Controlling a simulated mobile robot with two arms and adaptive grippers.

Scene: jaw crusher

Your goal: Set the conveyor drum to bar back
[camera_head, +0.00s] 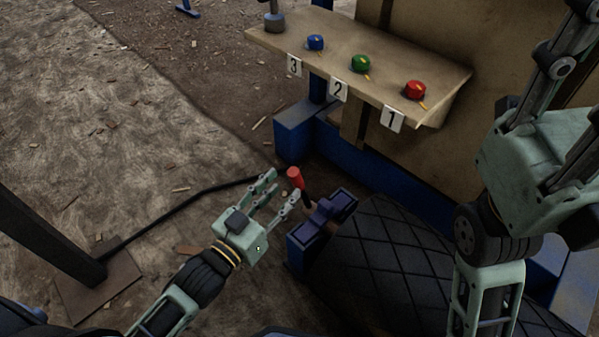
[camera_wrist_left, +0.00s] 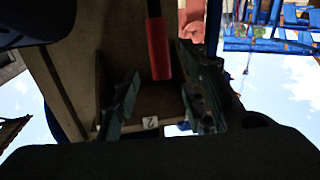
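A bar with a red handle (camera_head: 294,177) rises from the near end of the conveyor, beside a dark blue bracket (camera_head: 335,209). The bar leans up and to the left; its lower end is partly hidden. My left gripper (camera_head: 284,184) is open, with its fingers reaching toward the red handle.
The black patterned belt (camera_head: 395,265) lies right of the bar. A shelf (camera_head: 430,75) behind carries a red button (camera_head: 415,90), a green button (camera_head: 360,63) and a blue button (camera_head: 315,42). A blue frame (camera_head: 300,130) stands beneath. Open ground is left.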

